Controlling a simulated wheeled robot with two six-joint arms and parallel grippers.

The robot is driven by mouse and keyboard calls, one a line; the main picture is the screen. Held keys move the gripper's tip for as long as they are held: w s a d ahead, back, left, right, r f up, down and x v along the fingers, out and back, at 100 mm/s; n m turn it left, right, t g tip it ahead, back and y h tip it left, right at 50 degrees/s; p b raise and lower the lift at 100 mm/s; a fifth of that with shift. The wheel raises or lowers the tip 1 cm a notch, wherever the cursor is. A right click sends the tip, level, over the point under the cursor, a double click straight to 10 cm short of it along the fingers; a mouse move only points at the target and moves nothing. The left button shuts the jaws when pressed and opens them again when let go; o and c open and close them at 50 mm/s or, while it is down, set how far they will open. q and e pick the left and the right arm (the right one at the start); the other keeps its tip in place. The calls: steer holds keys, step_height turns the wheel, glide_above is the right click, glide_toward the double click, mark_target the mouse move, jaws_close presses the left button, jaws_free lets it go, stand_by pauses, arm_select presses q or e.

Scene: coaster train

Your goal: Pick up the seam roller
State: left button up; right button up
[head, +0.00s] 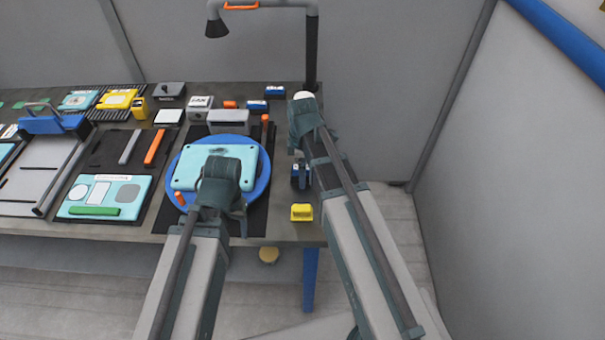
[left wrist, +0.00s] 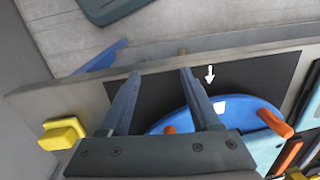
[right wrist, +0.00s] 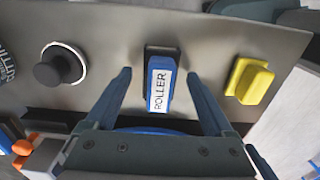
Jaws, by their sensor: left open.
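The seam roller (right wrist: 160,85) is a blue block with a white label reading ROLLER, lying on the table. In the head view the blue and dark seam roller (head: 301,177) is partly hidden by my right arm, near the table's right edge. My right gripper (right wrist: 158,74) is open and empty, with the roller showing between its spread fingers; I cannot tell how far it is above it. My left gripper (left wrist: 160,72) is open and empty by the table's front edge, over the dark mat (left wrist: 232,82).
A yellow block (head: 302,212) lies near the roller. A blue turntable (head: 258,189) carries a pale teal panel (head: 185,172). A black knob (right wrist: 60,66) stands on the roller's other side. A lamp post (head: 311,50) rises at the back right. Trays and parts fill the left.

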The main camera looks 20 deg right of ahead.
jaws_close()
arm_select(q)
steer(key=shift+r, duration=0.1)
stand_by(0.4)
steer(key=shift+r+p, duration=0.85)
steer(key=shift+p, duration=0.1)
arm_select(e)
steer(key=shift+r, duration=0.9)
arm_select(q)
steer(key=shift+r+p, duration=0.95)
arm_select(e)
step_height(320, 180, up, 2)
arm_select(q)
steer(key=shift+r+p, duration=0.6)
arm_select(e)
steer(key=s+a, duration=0.3)
steer(key=s, duration=0.1)
steer(key=s+a, duration=0.4)
steer(key=s+a+r, duration=0.1)
steer(key=s+a, duration=0.2)
steer(key=s, duration=0.1)
steer(key=shift+a+r, duration=0.1)
steer(key=shift+a, duration=0.25)
steer(key=c, duration=0.7)
jaws_free()
jaws_close()
